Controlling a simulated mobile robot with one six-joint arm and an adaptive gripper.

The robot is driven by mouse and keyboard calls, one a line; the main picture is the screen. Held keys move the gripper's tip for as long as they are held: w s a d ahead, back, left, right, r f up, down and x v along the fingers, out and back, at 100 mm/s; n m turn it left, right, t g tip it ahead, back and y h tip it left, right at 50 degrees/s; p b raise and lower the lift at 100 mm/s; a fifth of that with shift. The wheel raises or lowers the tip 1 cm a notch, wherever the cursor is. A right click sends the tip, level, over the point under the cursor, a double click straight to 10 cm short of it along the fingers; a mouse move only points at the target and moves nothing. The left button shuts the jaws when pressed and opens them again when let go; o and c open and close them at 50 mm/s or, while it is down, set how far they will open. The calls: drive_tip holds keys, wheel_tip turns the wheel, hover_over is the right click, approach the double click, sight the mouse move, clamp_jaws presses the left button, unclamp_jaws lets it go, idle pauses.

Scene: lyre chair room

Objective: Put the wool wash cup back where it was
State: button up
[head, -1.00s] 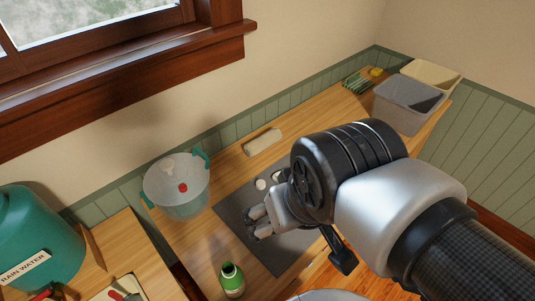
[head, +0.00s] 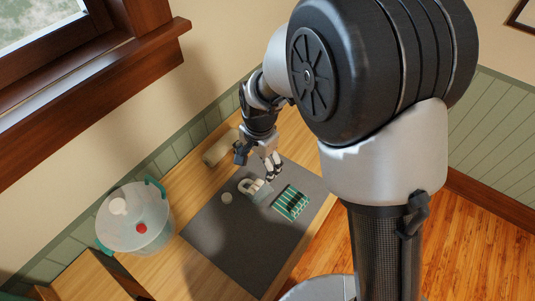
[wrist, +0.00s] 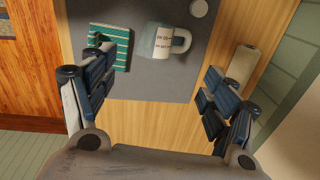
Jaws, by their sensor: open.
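The lettering is too small to read fully. My gripper (head: 257,160) is over the far edge of the mat, its fingers pointing down. In the wrist view my gripper (wrist: 155,88) is open and empty. Its fingers are spread wide, and the cup lies ahead of the gap between them, apart from them.
A green striped cloth (head: 291,202) lies beside the cup on the mat (head: 215,240). A small round white item (head: 227,197) is on its other side. A cream block (head: 221,148) lies near the wall. A clear tub (head: 130,235) with teal handles stands at the left.

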drive_tip(key=b, duration=0.4)
approach(256, 191)
drive_tip(key=f, duration=0.5)
drive_tip(key=shift+w+a+f, duration=0.25)
drive_tip(key=shift+w+a, duration=0.1)
wheel_tip(256, 191, down, 5)
drive_tip(key=shift+f+b, duration=0.15)
drive_tip(key=shift+b, duration=0.65)
drive_tip(key=c, duration=1.3)
wheel_tip(256, 191, up, 20)
drive_tip(key=p, duration=0.6)
drive_tip(key=d+f+n, duration=0.1)
drive_tip(key=d+n, duration=0.2)
drive_tip(key=d, duration=0.8)
drive_tip(key=d+f+n+b, duration=0.1)
drive_tip(key=d+n, duration=0.3)
drive_tip(key=d, duration=0.7)
drive_tip(key=shift+s+f+g+b, duration=0.3)
drive_tip(key=shift+s+f, duration=0.2)
drive_tip(key=shift+f, duration=0.35)
